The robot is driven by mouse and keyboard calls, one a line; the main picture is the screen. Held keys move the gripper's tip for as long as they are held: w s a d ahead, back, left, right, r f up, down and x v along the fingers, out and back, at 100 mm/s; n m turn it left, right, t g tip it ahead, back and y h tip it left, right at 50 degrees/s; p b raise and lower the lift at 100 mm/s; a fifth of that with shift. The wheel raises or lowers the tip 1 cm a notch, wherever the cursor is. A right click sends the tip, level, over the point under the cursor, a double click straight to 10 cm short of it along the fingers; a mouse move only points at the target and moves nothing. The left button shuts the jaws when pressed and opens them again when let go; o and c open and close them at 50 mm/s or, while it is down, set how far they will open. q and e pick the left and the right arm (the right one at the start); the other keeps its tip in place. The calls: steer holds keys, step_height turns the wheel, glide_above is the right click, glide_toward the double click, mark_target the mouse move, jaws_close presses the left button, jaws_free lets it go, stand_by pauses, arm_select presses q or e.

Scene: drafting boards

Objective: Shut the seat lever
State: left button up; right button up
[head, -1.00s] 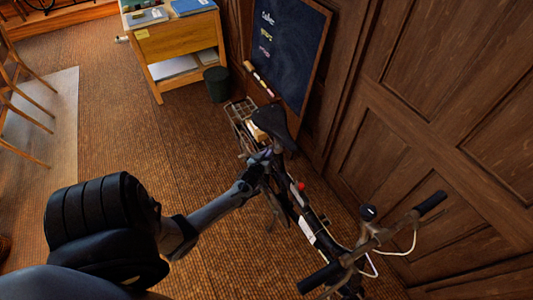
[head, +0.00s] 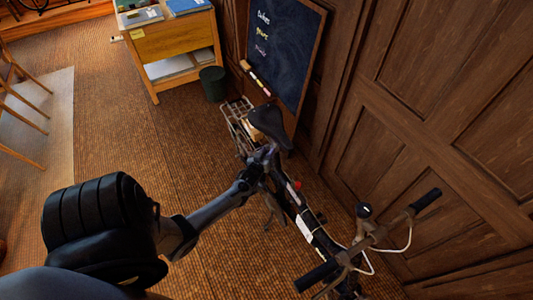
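A bicycle (head: 305,225) stands near the wood-panelled wall, its handlebar towards me at the lower right. Its black seat (head: 270,125) sits over a rear rack with a wire basket (head: 238,120). My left arm reaches in from the lower left. My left gripper (head: 267,158) is at the seat post just under the seat, touching it or very close to it. The seat lever is too small and too covered by the gripper to make out. I cannot tell whether the fingers are open or shut. My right gripper is not in view.
A dark chalkboard (head: 287,45) leans at the wall behind the bicycle, with a dark bin (head: 213,83) beside it. A wooden desk (head: 172,45) stands at the back. Wooden chair legs (head: 22,110) show at the left. The carpet left of the bicycle is clear.

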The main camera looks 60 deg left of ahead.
arm_select(q)
steer(key=shift+s+a+f, duration=0.15)
steer(key=shift+s, duration=0.15)
steer(key=p+v, duration=0.3)
steer(key=v, duration=0.7)
steer(key=shift+s+d, duration=0.25)
steer(key=shift+d, duration=0.1)
